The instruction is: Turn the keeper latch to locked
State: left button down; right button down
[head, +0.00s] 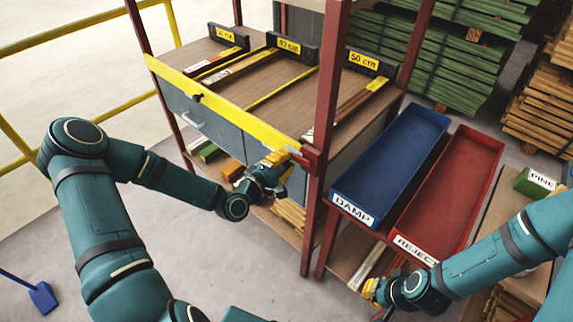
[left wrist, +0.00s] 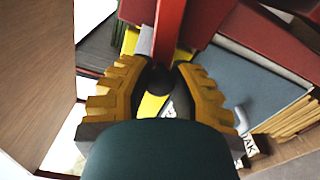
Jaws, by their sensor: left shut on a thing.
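The yellow bar (head: 225,110) runs across the front of the rack's top, its right end close to a red bracket (head: 311,157) on the red post. My left gripper (head: 279,158) is at that right end, just in front of the bar. In the left wrist view my left gripper (left wrist: 160,85) is shut on the keeper latch, whose dark round end (left wrist: 157,79) shows between the fingers below a red upright part. The fingers hide most of the latch, so its angle cannot be read. My right gripper (head: 372,292) is low at the right, below the red tray; its opening is unclear.
A blue tray (head: 391,165) marked DAMP and a red tray (head: 452,190) marked REJECT stand right of the post. Timber lies on the rack's lower shelf. A yellow railing (head: 70,37) is at the left. The floor left of the rack is mostly clear.

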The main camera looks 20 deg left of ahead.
pick_arm(q)
jog(key=shift+s+d+r+m, duration=0.1)
jog(key=shift+r+m, duration=0.15)
jog(key=shift+m, duration=0.35)
jog(key=shift+d+r+m, duration=0.1)
jog(key=shift+r+m, duration=0.1)
jog(key=shift+m, duration=0.4)
jog(key=c, duration=0.8)
grip_release()
jog(key=shift+s+r, duration=0.1)
jog(key=shift+r, duration=0.05)
jog(key=shift+o, duration=0.2)
jog(key=shift+a, duration=0.1)
jog(key=v, duration=1.2)
